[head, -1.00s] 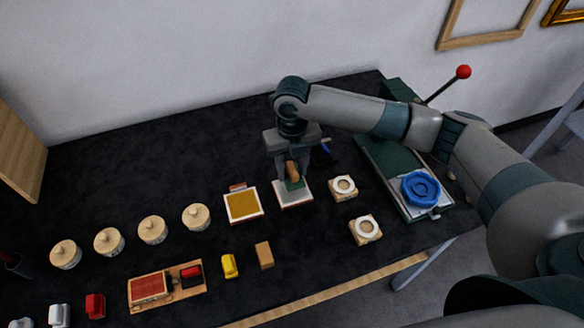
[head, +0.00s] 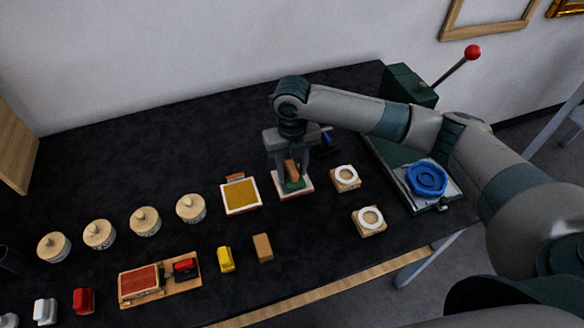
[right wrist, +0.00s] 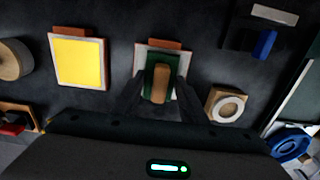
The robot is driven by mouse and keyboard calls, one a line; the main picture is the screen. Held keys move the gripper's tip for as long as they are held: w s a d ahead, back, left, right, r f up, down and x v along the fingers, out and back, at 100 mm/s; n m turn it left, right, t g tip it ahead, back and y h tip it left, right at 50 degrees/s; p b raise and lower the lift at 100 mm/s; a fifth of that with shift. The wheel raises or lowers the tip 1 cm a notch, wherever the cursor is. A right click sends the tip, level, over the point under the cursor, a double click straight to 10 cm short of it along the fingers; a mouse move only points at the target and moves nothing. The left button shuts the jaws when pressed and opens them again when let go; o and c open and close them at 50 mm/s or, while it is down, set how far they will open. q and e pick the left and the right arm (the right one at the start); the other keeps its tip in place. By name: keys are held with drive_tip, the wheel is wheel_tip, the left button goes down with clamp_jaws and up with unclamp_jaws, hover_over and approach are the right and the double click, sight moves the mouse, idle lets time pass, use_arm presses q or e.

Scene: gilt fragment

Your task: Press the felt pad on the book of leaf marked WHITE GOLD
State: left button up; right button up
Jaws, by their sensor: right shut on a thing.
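My right gripper (head: 290,178) is shut on the brown handle of the felt pad (head: 290,186), which has a green base. The pad is over the pale book of leaf (head: 305,189) and appears to rest on it, though exact contact is hard to tell. In the right wrist view the pad (right wrist: 150,84) covers the middle of the pale book (right wrist: 184,60). A gold-coloured book (head: 241,196) lies to its left and also shows in the right wrist view (right wrist: 79,63). I cannot read either book's marking. My left gripper is not in view.
Two wooden blocks with white rings (head: 346,178) (head: 369,220) stand right of the books. A green press with a blue piece (head: 427,180) is at the right. Several lidded pots (head: 190,207) stand left. A yellow block (head: 226,259) and a brown block (head: 263,247) lie in front.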

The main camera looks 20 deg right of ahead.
drive_tip(key=shift+f, duration=0.55)
idle(1.4)
drive_tip(key=shift+r+p, duration=3.25)
drive_tip(key=shift+r, duration=0.3)
